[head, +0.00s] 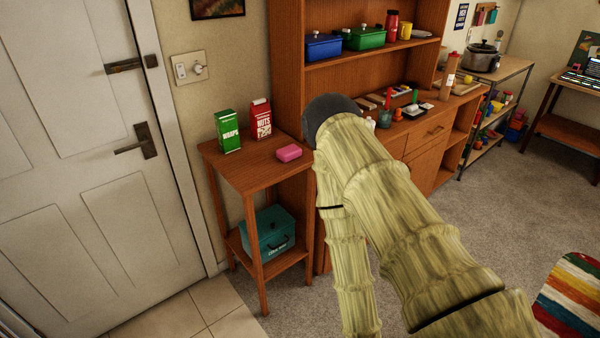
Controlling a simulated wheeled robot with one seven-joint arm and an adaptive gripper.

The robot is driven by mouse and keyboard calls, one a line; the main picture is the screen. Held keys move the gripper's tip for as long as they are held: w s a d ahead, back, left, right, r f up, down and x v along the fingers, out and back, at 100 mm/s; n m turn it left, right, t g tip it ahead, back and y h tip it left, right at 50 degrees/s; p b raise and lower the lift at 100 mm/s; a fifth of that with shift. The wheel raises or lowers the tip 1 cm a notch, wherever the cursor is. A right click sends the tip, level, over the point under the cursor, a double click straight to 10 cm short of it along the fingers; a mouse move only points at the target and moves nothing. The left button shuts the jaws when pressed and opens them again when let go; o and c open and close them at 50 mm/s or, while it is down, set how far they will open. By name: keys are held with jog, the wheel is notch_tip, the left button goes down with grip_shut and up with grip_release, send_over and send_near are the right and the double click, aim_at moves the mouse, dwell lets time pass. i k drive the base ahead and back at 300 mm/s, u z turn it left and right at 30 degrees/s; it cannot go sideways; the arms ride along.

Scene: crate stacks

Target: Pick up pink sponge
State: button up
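The pink sponge (289,153) lies flat on the top of a small wooden side table (240,168), near its right side. A red nuts carton (261,118) stands behind it, and a green wraps box (227,132) stands to the left. My arm reaches from the lower right up toward the wooden cabinet, its dark rounded end to the right of the sponge in the picture. My gripper's fingers do not show; the arm hides whatever lies beyond its end.
A teal box (267,234) sits on the table's lower shelf. The cabinet (337,80) stands close against the table's right side, with blue (323,46) and green (364,38) boxes on its shelf. A door (90,150) is at left. The table's front left top is clear.

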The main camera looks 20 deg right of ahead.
aim_at(289, 152)
jog(key=z, duration=0.75)
jog(key=i, duration=0.9)
jog(key=u, duration=0.75)
